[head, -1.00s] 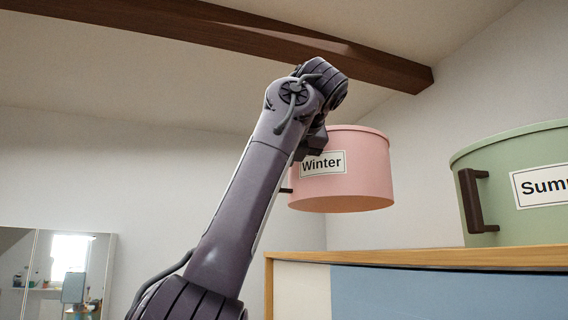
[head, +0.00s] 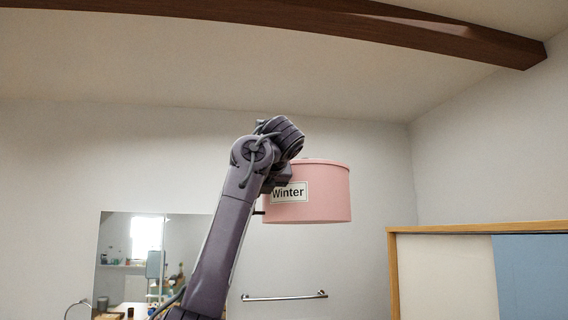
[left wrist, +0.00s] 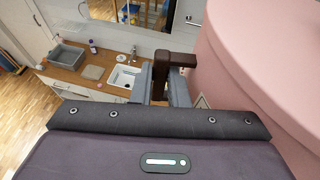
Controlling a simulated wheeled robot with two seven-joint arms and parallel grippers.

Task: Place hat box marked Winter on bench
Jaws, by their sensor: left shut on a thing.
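The pink hat box (head: 315,195) with the white label "Winter" is held up in the air in the head view, in front of the far wall. My left gripper (left wrist: 165,85) is shut on the dark handle of the box. The box also fills the right side of the left wrist view (left wrist: 270,60). In the head view my arm's wrist covers the box's left edge and the gripper's fingers are mostly hidden. My right gripper is not in view. No bench shows in these frames.
A wood-framed cabinet (head: 440,230) with a blue panel stands at the right in the head view. A mirror (head: 150,250) and a towel bar (head: 284,296) are on the wall. A wooden counter with a sink (left wrist: 125,78) and a grey bin (left wrist: 66,56) lies below.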

